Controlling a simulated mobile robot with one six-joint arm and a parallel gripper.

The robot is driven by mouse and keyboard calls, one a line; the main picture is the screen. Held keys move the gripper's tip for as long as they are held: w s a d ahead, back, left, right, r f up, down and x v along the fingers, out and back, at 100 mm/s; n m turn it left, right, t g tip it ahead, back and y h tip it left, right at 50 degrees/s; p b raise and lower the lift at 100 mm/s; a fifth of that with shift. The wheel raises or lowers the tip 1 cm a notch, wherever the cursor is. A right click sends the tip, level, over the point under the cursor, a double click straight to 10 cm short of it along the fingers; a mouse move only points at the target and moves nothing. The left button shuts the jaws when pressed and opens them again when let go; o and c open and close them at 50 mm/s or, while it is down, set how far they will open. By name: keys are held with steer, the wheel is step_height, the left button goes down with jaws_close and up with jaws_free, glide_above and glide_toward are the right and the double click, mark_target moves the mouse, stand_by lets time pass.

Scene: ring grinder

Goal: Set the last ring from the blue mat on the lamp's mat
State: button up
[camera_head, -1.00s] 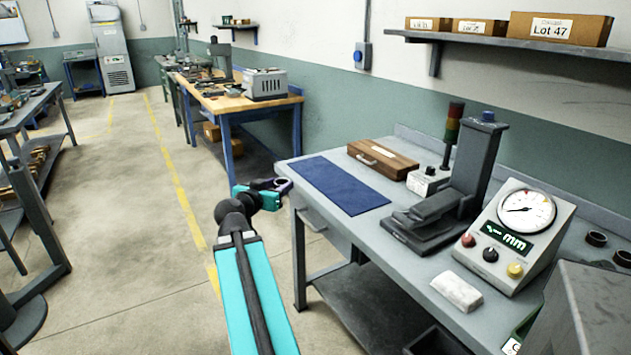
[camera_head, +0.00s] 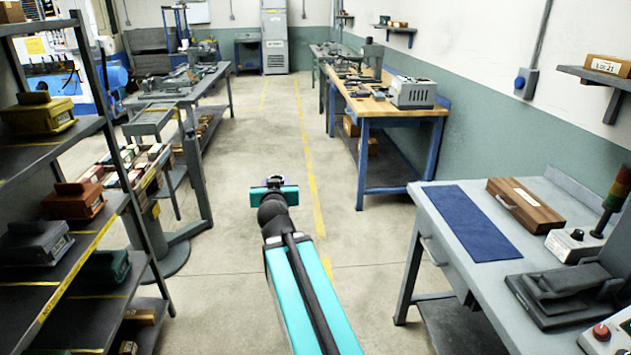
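My gripper (camera_head: 275,183) is out in front of me over the open floor, at the end of my teal arm. It appears shut on a small dark ring (camera_head: 274,181), which is tiny and partly hidden by the gripper. The blue mat (camera_head: 466,222) lies flat on the grey bench at the right and is bare. I cannot make out a lamp with a mat in this view.
The grey bench (camera_head: 440,200) at right carries a wooden case (camera_head: 525,205) and a dark stand (camera_head: 560,295). A wooden-topped bench (camera_head: 385,105) stands farther back. A shelf rack (camera_head: 75,230) is close at left. The aisle floor (camera_head: 290,150) between is clear.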

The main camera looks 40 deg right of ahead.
steer(key=w+a+r+n+t+y+p, duration=0.1)
steer(key=a+r, duration=0.3)
steer(key=a, duration=0.6)
steer(key=w+a+r+n+t+y+p, duration=0.1)
steer(key=w+a+r+n+y+p, duration=0.2)
steer(key=a, duration=0.7)
steer(key=w+a+r+n+y+p, duration=0.2)
steer(key=a+r+y+p, duration=0.2)
steer(key=a, duration=0.5)
steer(key=shift+w+a+r+n+t, duration=0.2)
steer(key=shift+a+r+n+t, duration=0.1)
steer(key=shift+a+r+t, duration=0.1)
steer(key=shift+d, duration=0.2)
